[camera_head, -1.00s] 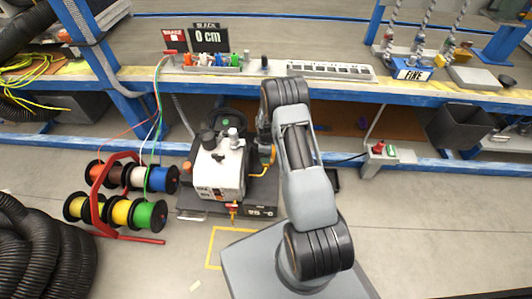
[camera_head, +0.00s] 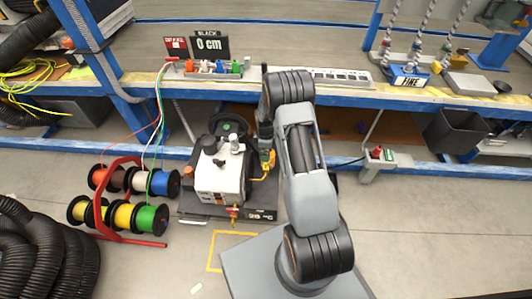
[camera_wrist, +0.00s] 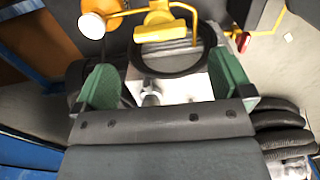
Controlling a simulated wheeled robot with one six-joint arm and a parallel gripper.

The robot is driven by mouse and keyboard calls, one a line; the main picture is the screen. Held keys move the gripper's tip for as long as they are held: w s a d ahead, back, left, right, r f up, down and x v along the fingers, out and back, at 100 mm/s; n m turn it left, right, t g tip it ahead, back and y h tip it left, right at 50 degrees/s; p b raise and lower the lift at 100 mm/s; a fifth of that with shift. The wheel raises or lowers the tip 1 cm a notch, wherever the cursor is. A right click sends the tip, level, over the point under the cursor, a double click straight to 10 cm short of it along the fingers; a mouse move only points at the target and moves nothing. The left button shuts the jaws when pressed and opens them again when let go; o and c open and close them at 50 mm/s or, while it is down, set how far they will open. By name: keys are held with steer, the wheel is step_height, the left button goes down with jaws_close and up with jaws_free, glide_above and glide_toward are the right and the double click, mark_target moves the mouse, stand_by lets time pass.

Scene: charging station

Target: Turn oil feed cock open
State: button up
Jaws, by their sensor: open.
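A white machine (camera_head: 219,178) with dark caps stands on a dark base on the floor, left of my arm. Yellow pipework (camera_head: 262,178) shows at its right side, and a red and yellow fitting (camera_head: 233,212) at its front. In the wrist view a yellow lever-like part (camera_wrist: 166,32) lies above a dark ring, beyond my fingertips. I cannot tell for sure which part is the oil feed cock. My gripper (camera_wrist: 166,85) is open, its two green fingers wide apart with nothing held between them. In the head view my arm mostly hides the gripper, beside the machine's right side.
A blue-edged workbench (camera_head: 430,95) runs behind the machine. Cable spools on a red rack (camera_head: 125,200) stand to the left, with a black hose coil (camera_head: 45,250) nearer. A black bin (camera_head: 448,132) is at the right. The floor right of my arm is clear.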

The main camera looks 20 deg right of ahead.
step_height(320, 180, up, 7)
steer(key=p, duration=0.1)
steer(key=shift+p, duration=0.4)
steer(key=shift+f, duration=0.1)
